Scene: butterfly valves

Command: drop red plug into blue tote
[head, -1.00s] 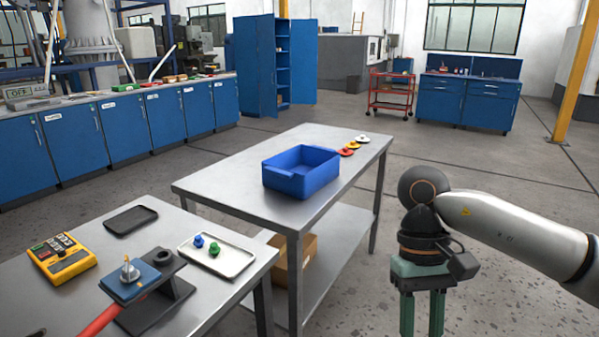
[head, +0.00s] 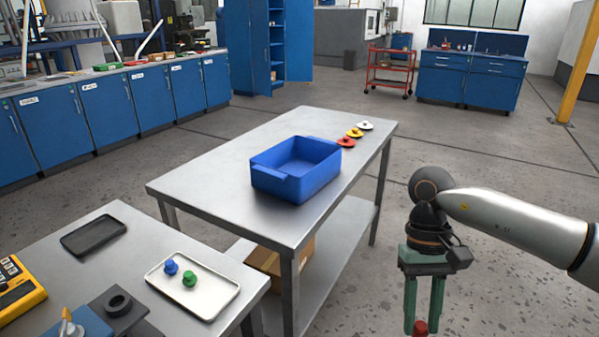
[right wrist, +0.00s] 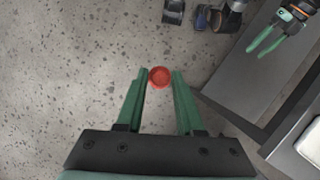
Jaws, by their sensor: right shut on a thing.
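The red plug (head: 420,328) is at the bottom edge of the head view, between the fingertips of my right gripper (head: 421,322). In the right wrist view the round red plug (right wrist: 160,77) sits between the green fingertips, with bare floor beneath. The blue tote (head: 283,187) stands on the middle metal table, to the left of my right gripper and well apart from it. Its visible inside looks empty. My left gripper (right wrist: 258,49) shows at the top right of the right wrist view, its green fingers apart with nothing seen between them.
The middle table (head: 215,190) has red, yellow and white discs behind the tote. A nearer table holds a white tray (head: 215,303) with blue and green plugs, a black tray (head: 93,235) and a yellow device (head: 20,294). Open floor surrounds my right gripper.

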